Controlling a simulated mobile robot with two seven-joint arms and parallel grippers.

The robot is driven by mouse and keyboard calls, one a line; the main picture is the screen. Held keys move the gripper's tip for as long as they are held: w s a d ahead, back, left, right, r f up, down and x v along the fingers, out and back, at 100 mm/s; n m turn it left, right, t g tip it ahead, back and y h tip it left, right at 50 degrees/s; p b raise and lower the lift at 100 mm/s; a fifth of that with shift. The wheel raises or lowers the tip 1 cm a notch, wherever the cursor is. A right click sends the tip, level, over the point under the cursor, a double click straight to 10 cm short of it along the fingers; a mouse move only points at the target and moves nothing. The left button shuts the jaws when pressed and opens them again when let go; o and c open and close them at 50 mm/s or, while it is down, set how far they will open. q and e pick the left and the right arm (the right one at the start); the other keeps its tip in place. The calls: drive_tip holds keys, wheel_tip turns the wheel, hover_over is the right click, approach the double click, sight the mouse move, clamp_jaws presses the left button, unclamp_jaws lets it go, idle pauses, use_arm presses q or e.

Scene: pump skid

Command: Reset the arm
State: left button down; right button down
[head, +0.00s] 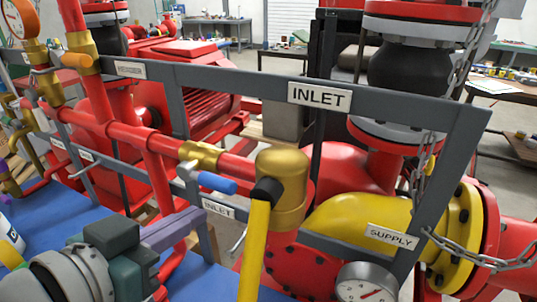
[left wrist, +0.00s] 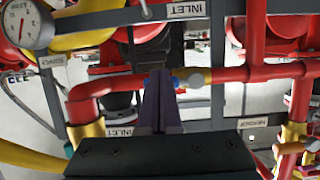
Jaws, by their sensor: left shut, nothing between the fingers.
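My left gripper (head: 198,221) comes in from the lower left in the head view, above the blue surface. Its purple-grey fingers point right, towards the red piping and the grey frame. In the left wrist view the fingers (left wrist: 158,88) are together with nothing between them. A small valve with a blue handle (head: 216,183) is up and right of the fingertips in the head view; the handle (left wrist: 190,80) shows just beside the tips in the left wrist view. I cannot tell the exact gap. My right gripper is not in view.
A grey frame (head: 235,85) with INLET and SUPPLY labels spans the skid. A yellow hose or bar (head: 254,255) hangs from a brass fitting (head: 282,190) right of the gripper. A gauge (head: 366,284) and chains (head: 485,262) are at right. Blue surface (head: 50,222) lies below.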

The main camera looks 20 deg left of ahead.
use_arm(q)
drive_tip(key=shift+p+v, duration=0.3)
drive_tip(key=shift+v, duration=0.7)
